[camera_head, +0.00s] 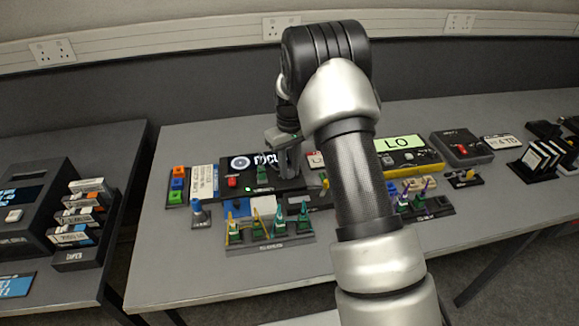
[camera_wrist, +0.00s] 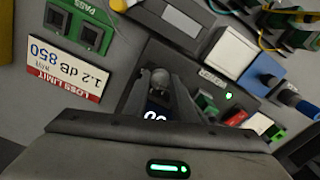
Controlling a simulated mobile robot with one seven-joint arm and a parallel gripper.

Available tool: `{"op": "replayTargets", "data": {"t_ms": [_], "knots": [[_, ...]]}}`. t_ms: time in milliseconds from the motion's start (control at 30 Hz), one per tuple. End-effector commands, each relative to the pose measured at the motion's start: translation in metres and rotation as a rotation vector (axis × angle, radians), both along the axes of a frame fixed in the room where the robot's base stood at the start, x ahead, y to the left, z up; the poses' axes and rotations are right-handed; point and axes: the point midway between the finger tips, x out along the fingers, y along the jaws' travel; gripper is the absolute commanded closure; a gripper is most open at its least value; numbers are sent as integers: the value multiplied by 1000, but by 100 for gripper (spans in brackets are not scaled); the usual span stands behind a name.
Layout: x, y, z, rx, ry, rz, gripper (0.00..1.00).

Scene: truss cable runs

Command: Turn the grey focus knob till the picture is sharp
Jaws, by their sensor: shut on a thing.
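The grey focus knob (camera_wrist: 160,78) shows as a small round grey top in the wrist view, between the two fingers of my gripper (camera_wrist: 161,88). My gripper is shut on it. In the head view my gripper (camera_head: 290,168) reaches down at the right part of the black focus unit, and the knob is hidden behind it. In the wrist view only a small piece of the screen (camera_wrist: 158,116) shows between the fingers.
A loss limit card (camera_wrist: 65,52) and a green PASS block (camera_wrist: 92,32) lie close by. A rack of green-and-yellow connectors (camera_head: 270,246) stands in front.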

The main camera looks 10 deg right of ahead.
Motion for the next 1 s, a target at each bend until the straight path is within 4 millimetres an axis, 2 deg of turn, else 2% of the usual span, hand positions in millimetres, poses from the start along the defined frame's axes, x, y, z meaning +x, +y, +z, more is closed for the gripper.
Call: {"op": "replayTargets", "data": {"t_ms": [600, 1000], "knots": [[0, 0, 1, -1, -1, -573, 98], [0, 0, 1, 0, -1, -816, 98]]}}
